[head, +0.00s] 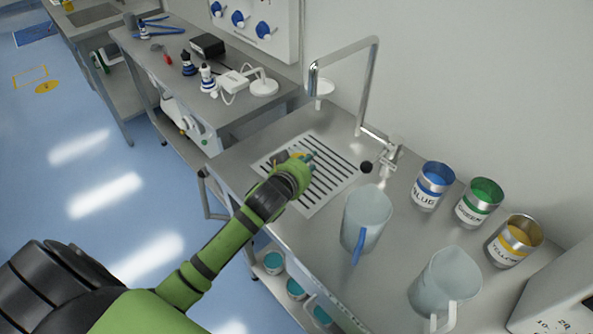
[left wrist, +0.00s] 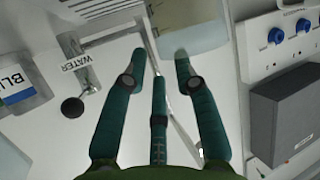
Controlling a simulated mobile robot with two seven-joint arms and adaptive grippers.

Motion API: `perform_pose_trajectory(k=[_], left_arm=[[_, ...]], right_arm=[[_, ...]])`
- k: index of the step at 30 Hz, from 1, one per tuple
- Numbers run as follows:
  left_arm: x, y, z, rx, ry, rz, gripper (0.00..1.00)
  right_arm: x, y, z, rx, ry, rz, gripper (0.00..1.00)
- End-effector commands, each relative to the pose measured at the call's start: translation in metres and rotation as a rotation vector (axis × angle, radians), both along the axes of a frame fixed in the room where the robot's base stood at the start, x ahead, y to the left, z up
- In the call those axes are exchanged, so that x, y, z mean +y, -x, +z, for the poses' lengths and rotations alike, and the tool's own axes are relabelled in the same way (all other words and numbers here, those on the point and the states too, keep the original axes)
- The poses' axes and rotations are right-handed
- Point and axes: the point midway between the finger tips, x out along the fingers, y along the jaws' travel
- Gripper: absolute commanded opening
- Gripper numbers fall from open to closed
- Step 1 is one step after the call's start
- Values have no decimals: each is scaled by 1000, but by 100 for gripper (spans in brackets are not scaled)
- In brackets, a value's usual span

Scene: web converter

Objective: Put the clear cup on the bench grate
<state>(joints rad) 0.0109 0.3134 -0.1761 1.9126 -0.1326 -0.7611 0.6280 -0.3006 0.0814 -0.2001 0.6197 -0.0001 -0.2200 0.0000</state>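The bench grate (head: 331,187) is a slotted pale panel set in the steel bench. My left gripper (head: 306,158) is above its left part in the head view, with the hand covering some of the slots. Its teal fingers (left wrist: 158,70) stand spread apart in the left wrist view, with nothing clearly gripped. A pale translucent shape (left wrist: 190,25) shows near the fingertips; I cannot tell whether it is a cup. Two translucent jug-like vessels stand right of the grate, one with a blue handle (head: 368,214) and one with a white handle (head: 446,276). My right gripper is out of view.
A bent metal tap (head: 371,80) with a black knob (head: 366,167) stands behind the grate. Blue (head: 433,187), green (head: 480,203) and yellow (head: 514,242) paint cans line the wall at right. A side bench (head: 180,62) carries a dark box and small bottles.

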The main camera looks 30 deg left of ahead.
Motion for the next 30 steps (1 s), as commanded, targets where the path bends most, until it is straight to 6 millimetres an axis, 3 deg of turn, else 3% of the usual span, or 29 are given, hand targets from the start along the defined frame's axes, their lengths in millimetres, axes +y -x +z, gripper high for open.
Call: perform_pose_trajectory(k=[15, 21, 30], left_arm=[[-5, 85, 35, -1, 1, 1, 29], [-6, 99, 42, -2, 1, 1, 29], [-6, 100, 44, -1, 0, 1, 29]], right_arm=[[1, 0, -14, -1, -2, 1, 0], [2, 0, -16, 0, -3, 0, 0], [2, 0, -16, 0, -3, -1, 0]])
